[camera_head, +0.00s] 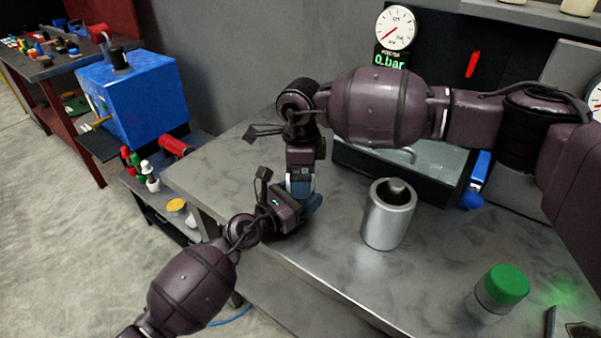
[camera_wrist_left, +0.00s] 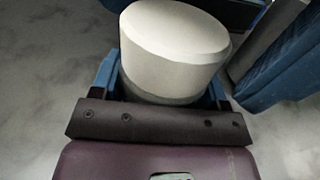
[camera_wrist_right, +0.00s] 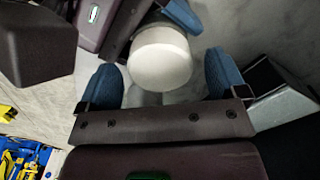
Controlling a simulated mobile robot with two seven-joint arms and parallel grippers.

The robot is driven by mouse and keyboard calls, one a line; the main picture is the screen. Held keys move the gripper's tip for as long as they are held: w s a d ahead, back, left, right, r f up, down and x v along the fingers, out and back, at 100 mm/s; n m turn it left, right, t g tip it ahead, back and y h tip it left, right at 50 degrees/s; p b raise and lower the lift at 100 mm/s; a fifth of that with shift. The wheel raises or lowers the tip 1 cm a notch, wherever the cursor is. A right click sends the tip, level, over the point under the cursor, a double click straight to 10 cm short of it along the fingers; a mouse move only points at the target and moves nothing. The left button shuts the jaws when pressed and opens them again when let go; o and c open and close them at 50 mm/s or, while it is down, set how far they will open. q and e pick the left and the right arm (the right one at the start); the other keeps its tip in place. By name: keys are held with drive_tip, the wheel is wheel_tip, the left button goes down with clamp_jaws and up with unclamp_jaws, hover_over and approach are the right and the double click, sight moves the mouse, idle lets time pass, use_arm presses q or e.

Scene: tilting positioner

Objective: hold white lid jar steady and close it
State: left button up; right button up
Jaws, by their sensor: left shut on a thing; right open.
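The jar's white lid (camera_wrist_left: 172,42) fills the top of the left wrist view, with a darker band of the jar below it. My left gripper (camera_wrist_left: 165,90) is shut on the jar, one blue finger on each side. In the right wrist view the round white lid (camera_wrist_right: 160,60) lies between the blue fingers of my right gripper (camera_wrist_right: 163,82), which is open with gaps on both sides. In the head view my right gripper (camera_head: 300,186) is above my left gripper (camera_head: 311,204), and the jar is almost wholly hidden. I cannot tell how the lid is seated.
A metal cylinder (camera_head: 388,218) stands on the grey bench (camera_head: 335,245) right of my grippers. A jar with a green lid (camera_head: 503,287) is farther right. A clear tank (camera_head: 440,160) is behind. A blue box (camera_head: 135,100) stands at left, beyond the bench.

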wheel_tip(320, 180, up, 12)
idle(0.5)
drive_tip(key=shift+f, duration=0.1)
use_arm(q)
drive_tip(key=o, duration=1.8)
drive_tip(key=shift+s+a, duration=0.1)
drive_tip(key=v, duration=0.9)
drive_tip(key=shift+v, duration=0.8)
